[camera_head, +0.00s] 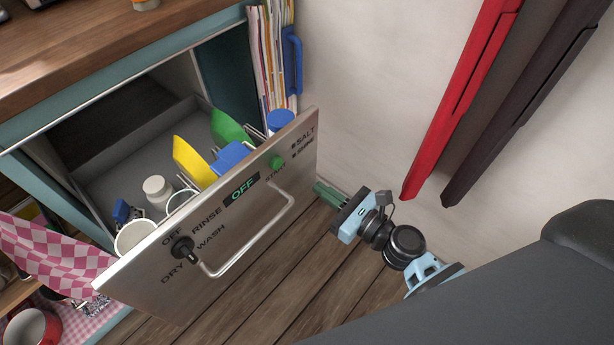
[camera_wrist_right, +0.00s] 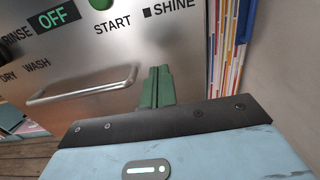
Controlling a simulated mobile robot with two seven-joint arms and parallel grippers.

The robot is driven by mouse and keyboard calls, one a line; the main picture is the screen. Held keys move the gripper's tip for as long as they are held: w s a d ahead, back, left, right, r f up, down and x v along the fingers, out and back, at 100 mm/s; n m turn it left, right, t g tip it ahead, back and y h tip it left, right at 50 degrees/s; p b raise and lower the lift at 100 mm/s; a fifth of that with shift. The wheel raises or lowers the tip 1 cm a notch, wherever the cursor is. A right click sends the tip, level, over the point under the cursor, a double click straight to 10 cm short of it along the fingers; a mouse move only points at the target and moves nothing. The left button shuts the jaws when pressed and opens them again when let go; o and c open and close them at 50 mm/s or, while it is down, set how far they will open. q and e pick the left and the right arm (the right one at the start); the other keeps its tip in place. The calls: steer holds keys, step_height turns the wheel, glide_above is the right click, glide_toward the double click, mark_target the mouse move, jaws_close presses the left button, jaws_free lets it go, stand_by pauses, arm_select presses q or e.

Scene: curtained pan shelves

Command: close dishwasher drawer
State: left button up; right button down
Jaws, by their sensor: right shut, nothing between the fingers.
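The dishwasher drawer stands pulled out, its steel front (camera_head: 150,285) facing me at a slant. The front carries a bar handle (camera_head: 262,233), a dark knob (camera_head: 182,248) and an OFF display (camera_head: 241,189). In the right wrist view the steel front (camera_wrist_right: 118,50) fills the upper left, with the handle (camera_wrist_right: 85,85) left of the fingers. My right gripper (camera_head: 320,187) is shut and empty, its green fingers at the lower right edge of the front. They also show in the right wrist view (camera_wrist_right: 157,72). I cannot tell whether they touch the front. My left gripper is out of view.
Inside the drawer are a yellow board (camera_head: 193,160), a green board (camera_head: 228,129), a white jar (camera_head: 157,191) and cups. Upright files (camera_head: 271,60) stand beside the cabinet. A pink checked cloth (camera_head: 45,243) hangs at left. Wooden floor (camera_head: 300,280) is open below.

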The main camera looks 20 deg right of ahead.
mark_target(296, 172)
steer(key=x, duration=0.5)
steer(key=shift+w+a, duration=0.1)
steer(key=shift+w, duration=0.05)
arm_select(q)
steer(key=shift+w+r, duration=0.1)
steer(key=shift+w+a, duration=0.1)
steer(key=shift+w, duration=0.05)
arm_select(e)
steer(key=shift+w, duration=0.15)
